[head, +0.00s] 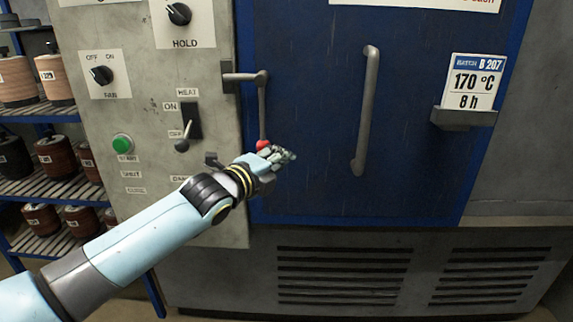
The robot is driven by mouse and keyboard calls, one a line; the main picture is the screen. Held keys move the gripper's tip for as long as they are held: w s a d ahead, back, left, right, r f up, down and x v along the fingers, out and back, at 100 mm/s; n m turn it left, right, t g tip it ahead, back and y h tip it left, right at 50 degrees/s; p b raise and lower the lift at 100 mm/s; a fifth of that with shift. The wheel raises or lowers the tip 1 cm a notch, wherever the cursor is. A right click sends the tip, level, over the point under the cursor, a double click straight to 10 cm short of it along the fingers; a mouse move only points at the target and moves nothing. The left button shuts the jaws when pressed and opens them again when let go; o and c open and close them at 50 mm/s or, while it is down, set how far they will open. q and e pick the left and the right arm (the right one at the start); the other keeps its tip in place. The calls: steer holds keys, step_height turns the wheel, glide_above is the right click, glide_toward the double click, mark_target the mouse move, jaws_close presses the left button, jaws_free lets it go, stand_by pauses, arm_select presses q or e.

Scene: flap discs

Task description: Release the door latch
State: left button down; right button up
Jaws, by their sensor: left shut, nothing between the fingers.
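The door latch (262,105) is a grey metal lever hanging down at the left edge of the blue door (310,110). Its upper end reaches left to a bracket on the control panel. Its lower end has a red knob (263,145). My left gripper (286,154) is shut and empty, just below and to the right of the red knob. I cannot tell whether it touches the knob. A vertical grey door handle (367,110) is to the right of the latch. My right gripper is not in view.
The control panel (140,210) on the left carries HOLD and FAN knobs, a HEAT lever switch (184,138) and a green button (122,144). A shelf rack (50,115) with spools stands at the far left. A card in a holder (463,118) juts from the door's right.

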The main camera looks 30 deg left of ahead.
arm_select(q)
steer(key=shift+s+a+r, duration=0.1)
steer(key=shift+s+a, duration=0.05)
steer(key=shift+a, duration=0.35)
steer(key=shift+s+a, duration=0.1)
steer(key=shift+a, duration=0.05)
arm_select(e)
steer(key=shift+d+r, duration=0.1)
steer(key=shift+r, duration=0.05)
